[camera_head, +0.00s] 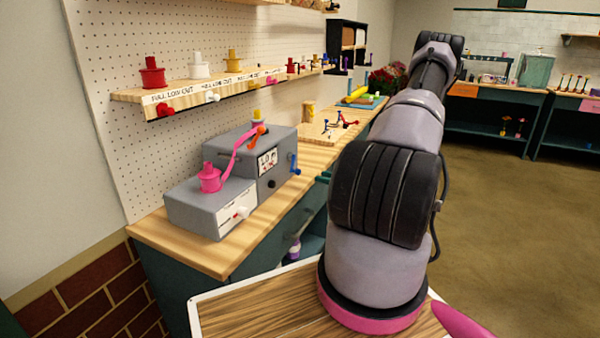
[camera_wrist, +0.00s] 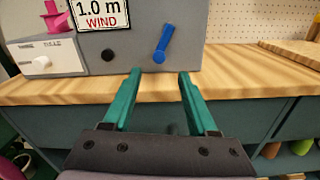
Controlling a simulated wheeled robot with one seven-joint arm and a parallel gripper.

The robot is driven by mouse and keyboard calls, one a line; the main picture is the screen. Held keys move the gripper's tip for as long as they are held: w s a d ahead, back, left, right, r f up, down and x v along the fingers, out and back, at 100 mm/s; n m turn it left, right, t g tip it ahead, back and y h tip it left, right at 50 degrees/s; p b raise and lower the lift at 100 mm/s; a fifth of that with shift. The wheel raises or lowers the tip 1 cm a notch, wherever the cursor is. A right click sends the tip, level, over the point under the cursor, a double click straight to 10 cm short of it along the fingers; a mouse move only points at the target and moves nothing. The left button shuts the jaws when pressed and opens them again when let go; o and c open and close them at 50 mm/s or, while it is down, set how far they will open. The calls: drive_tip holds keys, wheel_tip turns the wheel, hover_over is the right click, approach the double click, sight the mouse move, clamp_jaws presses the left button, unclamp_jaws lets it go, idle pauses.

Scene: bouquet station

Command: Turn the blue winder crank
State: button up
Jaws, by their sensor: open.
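The blue winder crank (camera_wrist: 164,42) sits on the front of a grey winder box (camera_wrist: 130,57), to the right of a black round knob (camera_wrist: 108,55) and a sign reading "1.0 m WIND". Its arm slants up and to the right from a round hub. In the head view the crank (camera_head: 294,163) shows at the right end of the larger grey box (camera_head: 282,144). My gripper (camera_wrist: 159,74) is open and empty, its two teal fingers pointing toward the box front. The fingertips appear below the crank and apart from it, with the hub showing between and above them.
A smaller grey box (camera_head: 205,214) with a white knob and pink spool stands left of the winder. The wooden counter edge (camera_wrist: 240,91) runs below the box. A wooden board (camera_head: 318,133) with small dark and coloured items lies farther along. A shelf (camera_head: 185,91) holds coloured spools.

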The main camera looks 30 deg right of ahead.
sight(300, 171)
drive_tip(key=x, duration=1)
drive_tip(key=shift+a, duration=0.1)
clamp_jaws()
